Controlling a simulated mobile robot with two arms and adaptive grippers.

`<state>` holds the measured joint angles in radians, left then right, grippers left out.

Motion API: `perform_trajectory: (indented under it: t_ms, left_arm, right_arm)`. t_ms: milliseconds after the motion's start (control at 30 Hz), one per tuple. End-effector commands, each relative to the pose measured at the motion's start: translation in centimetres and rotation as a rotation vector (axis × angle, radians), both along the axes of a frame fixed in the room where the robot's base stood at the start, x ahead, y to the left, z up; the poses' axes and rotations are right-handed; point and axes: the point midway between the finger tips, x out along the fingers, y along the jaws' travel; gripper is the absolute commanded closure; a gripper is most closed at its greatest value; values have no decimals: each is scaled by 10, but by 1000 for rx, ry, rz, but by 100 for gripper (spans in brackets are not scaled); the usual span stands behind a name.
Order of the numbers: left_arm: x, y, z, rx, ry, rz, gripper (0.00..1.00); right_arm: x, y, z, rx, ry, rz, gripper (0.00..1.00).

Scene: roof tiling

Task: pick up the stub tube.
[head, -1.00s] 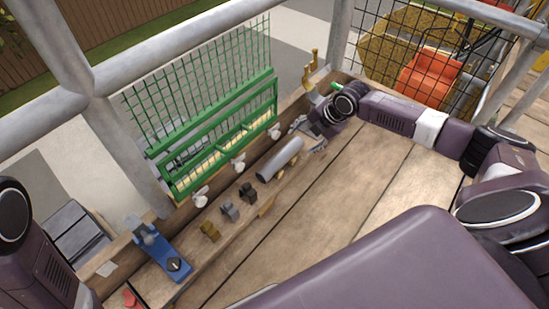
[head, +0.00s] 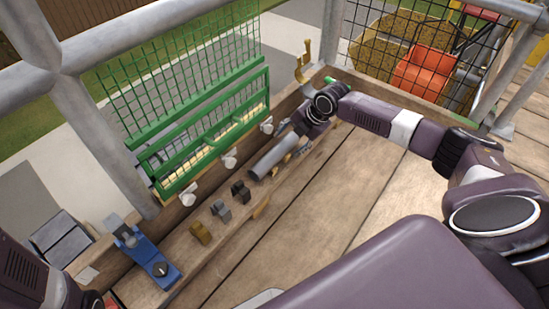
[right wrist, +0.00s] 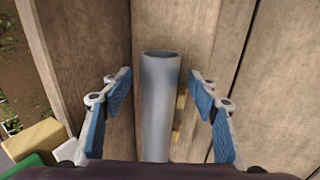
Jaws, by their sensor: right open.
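The stub tube (head: 269,160) is a plain grey cylinder lying on the wooden ledge in the head view. In the right wrist view the tube (right wrist: 160,100) runs up the middle of the picture, its open end away from me. My right gripper (right wrist: 160,76) is open, with one blue-padded finger on each side of the tube and a visible gap on both sides. In the head view the right gripper (head: 296,135) is over the tube's far end and partly hides it. My left gripper is out of view.
On the ledge nearer the left are a dark clip (head: 240,191), a grey clip (head: 221,211), a brass clip (head: 201,233) and a blue tool (head: 152,262). A green mesh rack (head: 210,140) stands behind. A brass hook (head: 304,65) is beyond the gripper. The plank floor is clear.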

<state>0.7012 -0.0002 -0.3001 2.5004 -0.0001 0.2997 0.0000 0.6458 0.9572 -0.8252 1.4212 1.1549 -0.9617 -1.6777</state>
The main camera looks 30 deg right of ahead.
Motion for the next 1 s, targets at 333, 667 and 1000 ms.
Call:
perform_trajectory:
  t_ms: [333,667,1000]
  left_arm:
    - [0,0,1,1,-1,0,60]
    - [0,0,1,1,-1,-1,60]
    - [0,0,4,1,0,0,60]
  right_arm:
    - [0,0,1,0,0,0,66]
    - [0,0,2,1,-2,0,100]
    - [0,0,4,0,-1,0,100]
